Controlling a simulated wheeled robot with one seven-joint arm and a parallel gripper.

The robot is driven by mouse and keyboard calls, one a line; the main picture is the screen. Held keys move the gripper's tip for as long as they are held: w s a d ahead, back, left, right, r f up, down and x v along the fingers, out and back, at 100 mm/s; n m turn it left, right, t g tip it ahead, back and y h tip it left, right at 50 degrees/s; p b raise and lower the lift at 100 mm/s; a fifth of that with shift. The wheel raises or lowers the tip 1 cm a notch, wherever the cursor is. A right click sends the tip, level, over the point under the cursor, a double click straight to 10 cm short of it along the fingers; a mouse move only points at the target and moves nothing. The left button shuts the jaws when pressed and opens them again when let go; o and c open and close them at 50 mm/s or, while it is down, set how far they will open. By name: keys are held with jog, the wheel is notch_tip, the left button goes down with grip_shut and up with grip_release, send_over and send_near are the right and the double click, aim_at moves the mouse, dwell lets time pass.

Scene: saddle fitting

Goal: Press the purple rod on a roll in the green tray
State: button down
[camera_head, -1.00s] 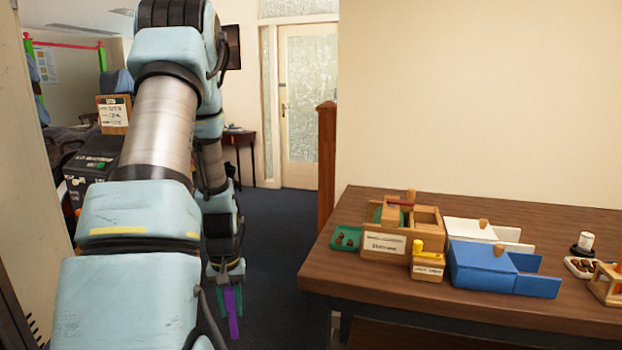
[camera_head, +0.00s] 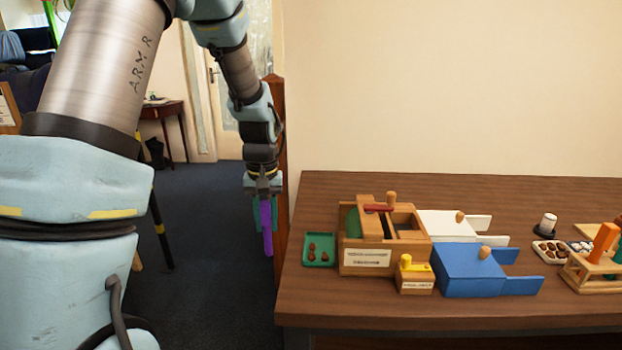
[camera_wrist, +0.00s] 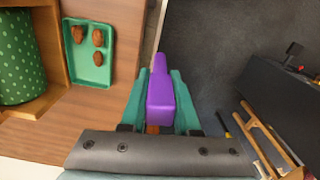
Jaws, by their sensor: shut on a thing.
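My gripper (camera_head: 264,202) is shut on the purple rod (camera_head: 267,233), which hangs down from the fingers. In the wrist view the purple rod (camera_wrist: 160,98) lies between the two teal fingers of my gripper (camera_wrist: 160,95). The rod is over the floor just left of the table edge. The green tray (camera_head: 319,248) is on the table's left end, to the right of my gripper. In the wrist view the tray (camera_wrist: 107,70) lies left of the rod and holds three brown rolls (camera_wrist: 98,38).
A wooden box (camera_head: 366,271) with a green dotted cylinder (camera_wrist: 15,60) stands right of the tray. A small wooden box with a yellow top (camera_head: 415,276), a blue box (camera_head: 468,268) and a white box (camera_head: 446,223) are further right. The table front (camera_head: 330,305) is clear.

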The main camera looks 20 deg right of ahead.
jog(key=s+d+r+m+p, duration=0.1)
jog(key=s+d+r+p, duration=0.1)
jog(key=s+d+r, duration=0.5)
jog(key=shift+w+d+f+b, duration=0.25)
jog(key=shift+d+f+b, duration=0.1)
jog(key=shift+f+b, duration=0.35)
jog(key=shift+w+d+f+b, duration=0.2)
jog(key=shift+d+f+b, duration=0.2)
jog(key=shift+f+b, duration=0.3)
jog(key=shift+w+d+f+b, duration=0.3)
jog(key=shift+f+b, duration=0.25)
jog(key=shift+f, duration=0.25)
jog(key=shift+f+b, duration=0.5)
jog(key=shift+f, duration=0.6)
dwell(0.5)
jog(key=shift+r, duration=0.1)
notch_tip(320, 180, up, 7)
jog(key=p, duration=0.5)
jog(key=shift+p, duration=0.35)
